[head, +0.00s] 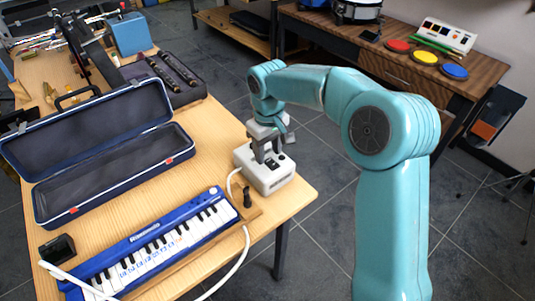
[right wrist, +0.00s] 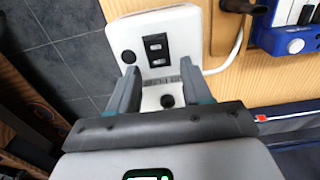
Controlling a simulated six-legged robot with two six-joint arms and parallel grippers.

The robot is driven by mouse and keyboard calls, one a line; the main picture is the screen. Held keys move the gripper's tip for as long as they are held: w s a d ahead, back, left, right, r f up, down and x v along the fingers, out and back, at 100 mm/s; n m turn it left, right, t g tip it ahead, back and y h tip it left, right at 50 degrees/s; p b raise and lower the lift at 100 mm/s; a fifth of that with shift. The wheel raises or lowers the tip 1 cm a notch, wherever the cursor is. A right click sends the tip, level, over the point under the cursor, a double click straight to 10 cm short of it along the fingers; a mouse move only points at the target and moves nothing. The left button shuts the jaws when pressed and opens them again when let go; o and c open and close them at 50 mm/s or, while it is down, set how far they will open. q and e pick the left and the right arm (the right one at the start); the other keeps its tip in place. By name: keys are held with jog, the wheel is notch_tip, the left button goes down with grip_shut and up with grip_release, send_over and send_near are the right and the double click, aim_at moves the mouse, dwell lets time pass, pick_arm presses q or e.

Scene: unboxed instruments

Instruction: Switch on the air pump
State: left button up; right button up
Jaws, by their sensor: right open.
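The air pump (head: 266,181) is a white box at the table's right edge, beside the keyboard's far end. In the right wrist view the pump (right wrist: 135,33) shows a black rocker switch (right wrist: 156,50) on its top face and a round black knob or port nearer me. I cannot tell the switch's position. My right gripper (head: 268,152) is above the pump, pointing down. In the right wrist view the open gripper (right wrist: 158,74) has its fingers apart over the pump's near part, with the switch just beyond the fingertips. Nothing is between the fingers. My left gripper is not in view.
A blue keyboard instrument (head: 165,240) lies left of the pump, with a white hose (head: 240,245) beside it. An open dark blue case (head: 95,190) and a smaller case (head: 190,95) lie farther back. A dark bench (head: 390,60) stands across the floor.

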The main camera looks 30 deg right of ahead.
jog(key=shift+s+f, duration=0.15)
jog(key=shift+f, duration=0.35)
jog(key=shift+f, duration=0.1)
